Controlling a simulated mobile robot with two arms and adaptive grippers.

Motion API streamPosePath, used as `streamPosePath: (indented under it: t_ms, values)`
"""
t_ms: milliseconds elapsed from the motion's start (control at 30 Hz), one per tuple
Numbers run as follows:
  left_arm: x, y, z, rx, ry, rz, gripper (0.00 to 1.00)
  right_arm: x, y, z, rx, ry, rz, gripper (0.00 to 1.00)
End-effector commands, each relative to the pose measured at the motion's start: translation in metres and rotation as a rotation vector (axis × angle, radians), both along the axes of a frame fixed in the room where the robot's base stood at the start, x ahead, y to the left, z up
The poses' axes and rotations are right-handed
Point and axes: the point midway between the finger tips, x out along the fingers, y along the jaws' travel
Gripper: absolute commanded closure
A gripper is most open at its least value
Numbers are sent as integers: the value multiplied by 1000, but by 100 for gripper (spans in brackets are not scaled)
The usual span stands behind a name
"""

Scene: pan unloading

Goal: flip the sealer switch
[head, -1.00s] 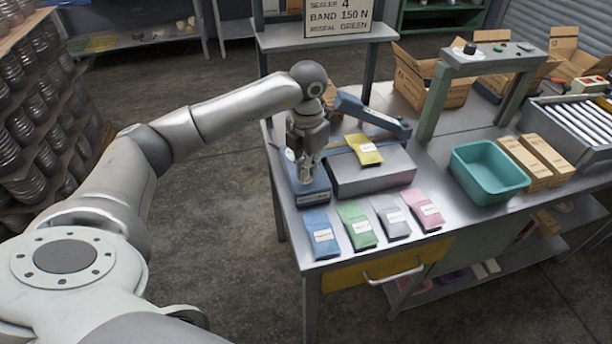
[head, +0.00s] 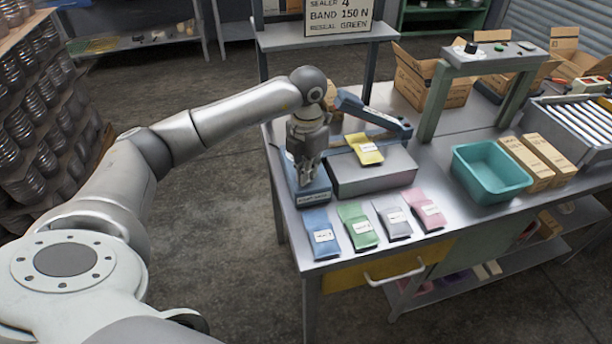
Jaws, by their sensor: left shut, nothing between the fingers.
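The sealer stands at the left end of the bench, with a raised blue arm (head: 372,115) and a small blue box (head: 314,197) with a label on its front. My left gripper (head: 305,183) points down over this blue box, shut and empty, its tips at or just above the top. The switch cannot be made out; the fingers cover part of the box top. A yellow pouch (head: 366,149) lies on the grey block (head: 372,177) beside the box. My right gripper is not in view.
Blue (head: 321,233), green (head: 357,225), grey (head: 393,218) and pink (head: 425,210) pouches lie along the bench front. A teal bin (head: 490,172), cartons (head: 540,160) and a green-grey stand (head: 433,100) are to the right. A sign (head: 338,17) hangs behind.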

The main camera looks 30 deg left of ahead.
Motion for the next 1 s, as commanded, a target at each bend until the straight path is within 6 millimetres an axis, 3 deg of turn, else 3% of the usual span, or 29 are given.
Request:
streamPosePath:
  t_ms: [567,1000]
  values:
    - [-1,0,-6,1,3,0,100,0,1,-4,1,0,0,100]
    - [0,0,28,0,0,0,100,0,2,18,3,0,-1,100]
